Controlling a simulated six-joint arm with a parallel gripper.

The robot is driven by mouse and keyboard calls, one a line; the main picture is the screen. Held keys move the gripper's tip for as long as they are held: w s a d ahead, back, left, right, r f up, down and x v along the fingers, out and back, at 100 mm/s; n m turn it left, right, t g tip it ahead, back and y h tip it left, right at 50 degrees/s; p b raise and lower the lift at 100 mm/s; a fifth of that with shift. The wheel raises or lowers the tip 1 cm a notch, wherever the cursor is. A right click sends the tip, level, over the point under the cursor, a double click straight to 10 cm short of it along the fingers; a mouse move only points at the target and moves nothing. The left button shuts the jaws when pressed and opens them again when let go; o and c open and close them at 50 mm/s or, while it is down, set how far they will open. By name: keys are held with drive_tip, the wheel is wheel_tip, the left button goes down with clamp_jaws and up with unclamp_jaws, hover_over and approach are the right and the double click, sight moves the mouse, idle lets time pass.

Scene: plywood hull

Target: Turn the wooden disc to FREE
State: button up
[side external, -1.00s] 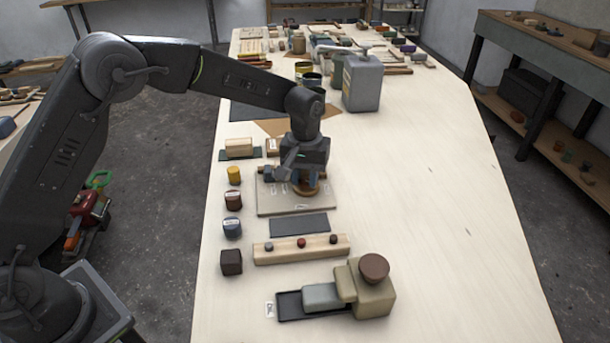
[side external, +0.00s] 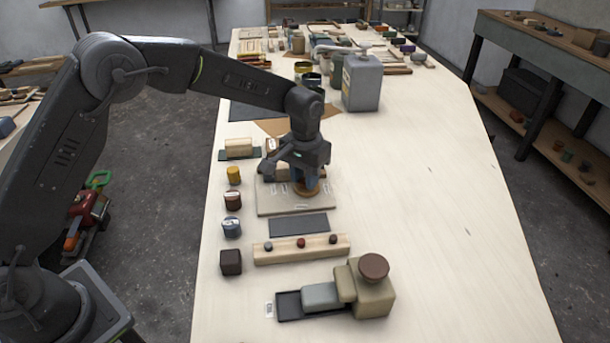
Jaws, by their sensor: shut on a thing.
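The wooden disc (side external: 304,192) sits on a pale board (side external: 288,208) near the middle of the table. Only its lower edge shows, because my gripper (side external: 307,184) is right above it and covers most of it. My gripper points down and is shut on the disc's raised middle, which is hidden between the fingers. Small white labels (side external: 283,188) lie on the board to the left of the disc. Their words are too small to read, so I cannot tell which position the disc points to.
A dark mat (side external: 299,225) and a wooden bar with small knobs (side external: 301,250) lie in front of the board. A grey canister (side external: 362,83) stands behind. The table's right side is clear.

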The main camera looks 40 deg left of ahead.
drive_tip(key=o, duration=0.9)
